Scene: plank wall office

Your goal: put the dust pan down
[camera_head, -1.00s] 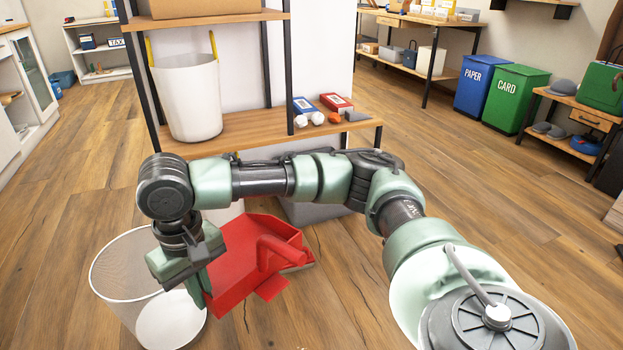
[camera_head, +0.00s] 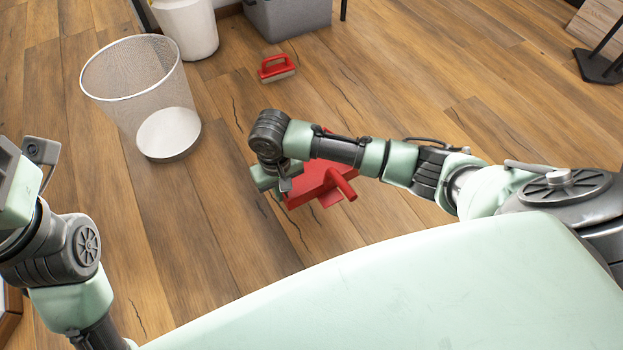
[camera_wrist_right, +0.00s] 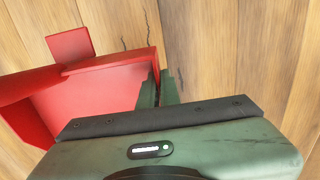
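The red dust pan (camera_head: 322,178) is in my right gripper (camera_head: 286,186), above or near the floor in the middle of the head view; I cannot tell if it touches the planks. Part of it is hidden behind my right forearm. In the right wrist view the gripper's fingers (camera_wrist_right: 159,88) are closed on the wall of the dust pan (camera_wrist_right: 95,98), which extends to the left. My left gripper's body (camera_head: 15,190) shows only in part at the left edge of the head view; its fingertips are not visible.
A wire mesh bin (camera_head: 140,95) stands on the floor to the left. A red-handled brush (camera_head: 277,67) lies farther back, before a grey box (camera_head: 288,15) and a white bin (camera_head: 186,28). Open wooden floor (camera_head: 430,70) surrounds the pan and stretches right.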

